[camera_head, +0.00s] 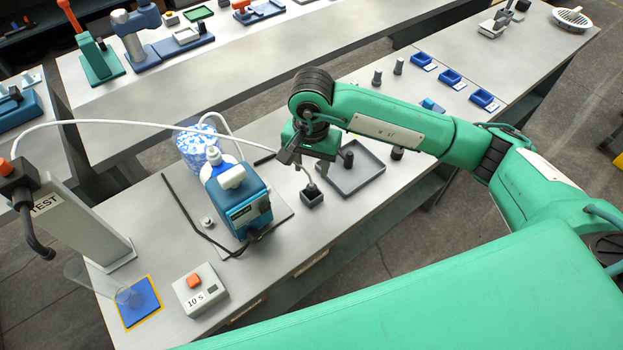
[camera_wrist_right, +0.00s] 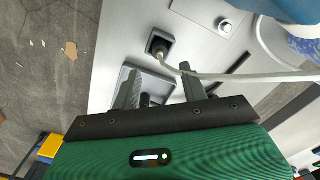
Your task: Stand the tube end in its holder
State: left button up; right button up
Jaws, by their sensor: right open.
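The holder (camera_head: 312,198) is a small black square block on the bench, beside the grey tray. The tube end (camera_wrist_right: 160,54) shows in the holder's opening in the right wrist view, where the holder (camera_wrist_right: 152,43) is seen from above; how deep it sits I cannot tell. The pale tube (camera_wrist_right: 235,77) runs from it to the right, past the tip of one finger. My right gripper (camera_head: 294,157) is close to the holder, above the bench. Its fingers (camera_wrist_right: 160,85) are apart with nothing held between them. My left gripper is not in view.
A grey tray (camera_head: 371,161) holding a dark cylinder lies right of the holder. Small blue bins (camera_head: 450,77) are at the back right.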

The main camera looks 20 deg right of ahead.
aim_at(312, 185)
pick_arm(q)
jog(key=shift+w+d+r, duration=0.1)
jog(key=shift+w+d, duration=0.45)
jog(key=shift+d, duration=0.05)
pick_arm(e)
notch_tip(312, 185, up, 4)
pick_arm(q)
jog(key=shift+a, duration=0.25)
